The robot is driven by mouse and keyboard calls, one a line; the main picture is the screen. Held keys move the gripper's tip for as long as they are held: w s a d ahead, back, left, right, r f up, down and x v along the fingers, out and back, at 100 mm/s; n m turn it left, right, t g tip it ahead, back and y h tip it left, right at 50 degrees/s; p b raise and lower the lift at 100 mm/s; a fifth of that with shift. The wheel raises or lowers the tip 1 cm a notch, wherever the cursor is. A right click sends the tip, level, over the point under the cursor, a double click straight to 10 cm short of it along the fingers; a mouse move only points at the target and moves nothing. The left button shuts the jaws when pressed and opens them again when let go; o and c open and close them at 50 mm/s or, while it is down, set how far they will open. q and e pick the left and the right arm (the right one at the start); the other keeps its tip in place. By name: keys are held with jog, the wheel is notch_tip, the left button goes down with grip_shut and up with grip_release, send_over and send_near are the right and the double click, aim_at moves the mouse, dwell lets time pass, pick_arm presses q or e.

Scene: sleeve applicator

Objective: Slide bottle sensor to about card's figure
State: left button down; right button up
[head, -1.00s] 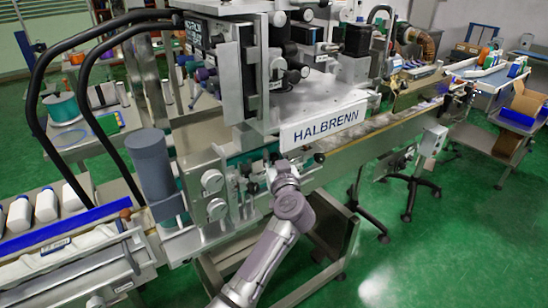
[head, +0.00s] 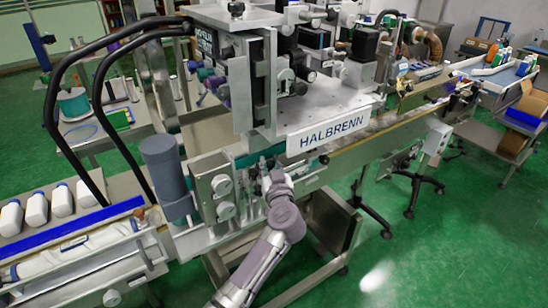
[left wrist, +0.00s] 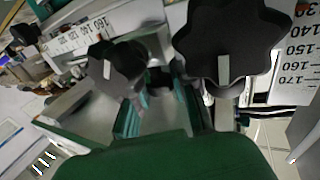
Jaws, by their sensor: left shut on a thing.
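My left gripper (head: 268,178) is at the front rail of the labelling machine (head: 328,138), below the HALBRENN plate. In the left wrist view its fingers (left wrist: 158,88) are shut on a small dark part between two black star knobs. This part appears to be the bottle sensor (left wrist: 160,78), mostly hidden by the fingers. The left knob (left wrist: 115,68) and the larger right knob (left wrist: 230,45) stand close to the fingers. A white scale (left wrist: 85,35) reads up to 160 at left. Another scale (left wrist: 297,55) at right shows 130 to 170. I cannot make out a card with a figure.
A grey cylinder (head: 165,175) and round handwheels (head: 222,185) stand left of my gripper. White bottles (head: 60,200) line the conveyor at far left. Green floor (head: 440,250) is open at lower right.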

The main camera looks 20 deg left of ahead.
pick_arm(q)
jog(key=c, duration=1)
grip_release()
jog(key=shift+w+d, duration=0.1)
jog(key=shift+o, duration=0.2)
jog(key=shift+w, duration=0.1)
